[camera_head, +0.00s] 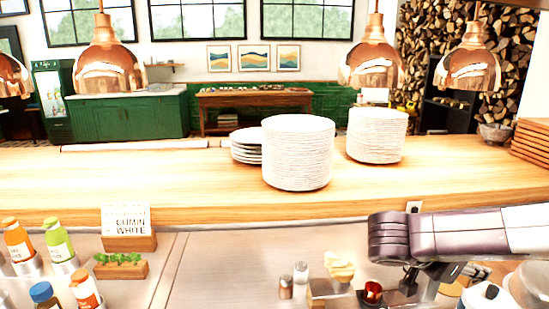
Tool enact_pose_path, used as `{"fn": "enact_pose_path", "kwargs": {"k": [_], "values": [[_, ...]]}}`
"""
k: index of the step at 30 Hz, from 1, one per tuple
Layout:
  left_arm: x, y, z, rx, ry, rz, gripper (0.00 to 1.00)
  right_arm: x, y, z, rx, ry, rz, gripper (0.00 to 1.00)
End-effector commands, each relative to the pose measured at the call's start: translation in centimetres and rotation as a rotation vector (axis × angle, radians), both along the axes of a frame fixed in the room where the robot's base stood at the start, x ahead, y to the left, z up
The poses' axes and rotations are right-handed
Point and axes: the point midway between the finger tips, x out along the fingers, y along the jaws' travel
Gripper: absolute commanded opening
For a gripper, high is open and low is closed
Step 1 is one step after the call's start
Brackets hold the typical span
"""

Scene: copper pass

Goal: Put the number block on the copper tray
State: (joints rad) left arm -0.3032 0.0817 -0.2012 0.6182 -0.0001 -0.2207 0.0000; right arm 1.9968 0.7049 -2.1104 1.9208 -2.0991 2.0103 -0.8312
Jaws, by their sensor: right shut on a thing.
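My right arm comes in from the right above the steel counter. Its gripper (408,279) hangs below the dark wrist and is shut, with its fingertips mostly hidden. A small white piece with a dark mark (413,207) shows just above the arm, at the wooden shelf's front edge; it looks like the top of the number block, and the arm hides the rest. How the fingers meet it is hidden. I cannot make out the copper tray in this view. My left gripper is not in view.
Tall plate stacks (298,155) stand on the wooden shelf (130,178). Sauce bottles (58,240), a sign on a wooden block (127,222) and a herb box (120,267) stand left. Shakers (301,272) and a red-lined cup (373,291) are near the gripper. Copper lamps (372,66) hang above.

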Motion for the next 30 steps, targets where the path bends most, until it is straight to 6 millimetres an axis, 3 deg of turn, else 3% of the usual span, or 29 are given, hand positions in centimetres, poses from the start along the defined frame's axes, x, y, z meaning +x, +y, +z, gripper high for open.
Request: {"fn": "enact_pose_path", "kwargs": {"k": [1, 6, 15, 20, 30], "values": [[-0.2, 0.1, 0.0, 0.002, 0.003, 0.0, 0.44, -1.1, 2.1, -0.9, -0.006, 0.006, 0.046, 0.0], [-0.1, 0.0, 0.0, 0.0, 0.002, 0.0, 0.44, -5.0, 9.0, -4.3, -0.008, 0.009, 0.174, 0.0], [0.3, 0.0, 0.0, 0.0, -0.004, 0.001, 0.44, -9.9, 17.3, -8.4, -0.005, 0.006, 0.324, 0.0], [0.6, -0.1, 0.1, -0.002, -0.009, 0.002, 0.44, -11.7, 20.3, -9.9, -0.002, 0.004, 0.376, 0.0], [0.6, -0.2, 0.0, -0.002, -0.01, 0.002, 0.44, -11.5, 19.9, -9.7, -0.001, -0.002, 0.365, 0.0]]}}
